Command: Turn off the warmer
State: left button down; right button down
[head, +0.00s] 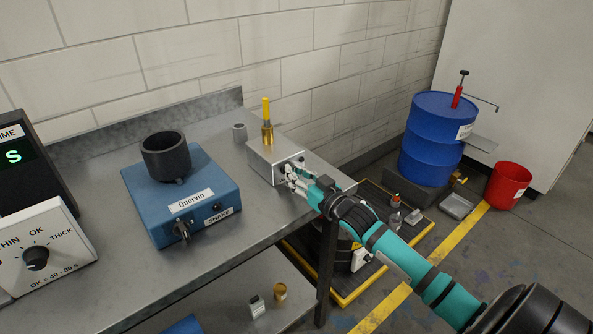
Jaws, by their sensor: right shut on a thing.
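A silver metal box, which looks like the warmer (262,166), sits near the right end of the steel workbench. A brass cup (267,138) holding a yellow stick stands on its top. My right gripper (292,173) reaches in from the lower right and is at the box's right-hand face. Its fingers are shut on what looks like the warmer's small knob, mostly hidden by the fingers. I cannot read the knob's setting. My left gripper is not in view.
A display and a THICK/OK dial box (60,240) are at the far left. A blue drum (432,140) and red bucket (508,186) stand on the floor.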

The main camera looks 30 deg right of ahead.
jog(key=shift+f+n, duration=0.1)
jog(key=shift+n, duration=0.3)
jog(key=c, duration=1.3)
grip_release()
jog(key=shift+s, duration=0.1)
jog(key=s, duration=0.8)
jog(key=s+d, duration=0.1)
jog(key=s, duration=0.3)
jog(key=shift+a, duration=0.1)
